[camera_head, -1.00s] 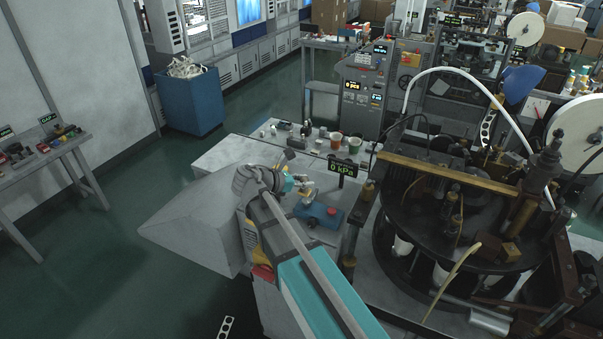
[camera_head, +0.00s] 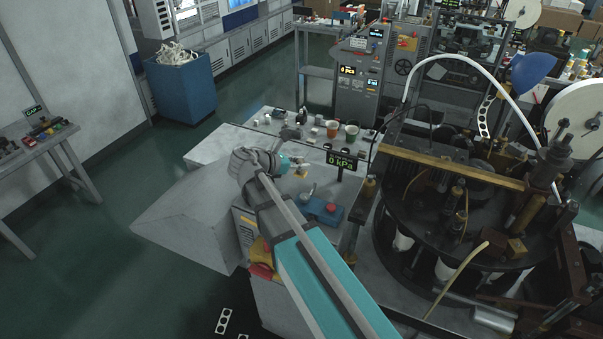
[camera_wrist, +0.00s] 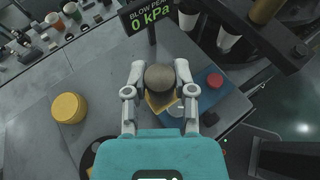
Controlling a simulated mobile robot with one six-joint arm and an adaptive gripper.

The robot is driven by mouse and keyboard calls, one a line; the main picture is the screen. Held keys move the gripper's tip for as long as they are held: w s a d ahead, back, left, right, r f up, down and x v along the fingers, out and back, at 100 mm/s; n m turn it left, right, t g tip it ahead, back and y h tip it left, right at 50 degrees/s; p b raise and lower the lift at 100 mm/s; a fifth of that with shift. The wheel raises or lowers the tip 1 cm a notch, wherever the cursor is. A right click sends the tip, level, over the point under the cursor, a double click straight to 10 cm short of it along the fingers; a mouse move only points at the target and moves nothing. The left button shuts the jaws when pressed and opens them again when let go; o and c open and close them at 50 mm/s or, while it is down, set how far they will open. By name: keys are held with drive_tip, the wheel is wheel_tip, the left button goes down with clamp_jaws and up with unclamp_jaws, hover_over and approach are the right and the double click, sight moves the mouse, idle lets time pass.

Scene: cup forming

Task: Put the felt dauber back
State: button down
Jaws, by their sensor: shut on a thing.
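The felt dauber (camera_wrist: 160,76) shows in the wrist view as a round grey-brown end held between my two fingers. My gripper (camera_wrist: 160,88) is shut on it. A tan piece (camera_wrist: 156,103) shows just under the round end; I cannot tell whether it is part of the dauber. In the head view my gripper (camera_head: 299,170) is small and partly hidden by my wrist, above the grey worktop (camera_head: 215,150). I cannot make out the dauber's resting place.
A blue box with a red button (camera_head: 322,210) stands close by on the worktop. A "0 kPa" display (camera_head: 342,162) stands behind. Cups (camera_head: 332,128) and small items line the back edge. A yellow round lid (camera_wrist: 69,107) lies left in the wrist view. The forming machine (camera_head: 450,215) fills the right.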

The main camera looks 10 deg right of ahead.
drive_tip(key=w+d+f+b, duration=0.1)
drive_tip(key=w+f+b, duration=0.2)
drive_tip(key=w, duration=0.1)
drive_tip(key=w+f+b, duration=0.2)
drive_tip(key=w+f, duration=0.1)
drive_tip(key=w, duration=0.1)
drive_tip(key=w+d+f+b, duration=0.1)
drive_tip(key=w+f+b, duration=0.2)
drive_tip(key=w, duration=0.1)
drive_tip(key=shift+w+d+b, duration=0.25)
drive_tip(key=shift+d+b, duration=0.1)
drive_tip(key=shift+r, duration=0.1)
drive_tip(key=shift+w+d+f+b, duration=0.1)
drive_tip(key=shift+w+f+b, duration=0.35)
drive_tip(key=shift+f+b, duration=1.55)
drive_tip(key=shift+f, duration=0.05)
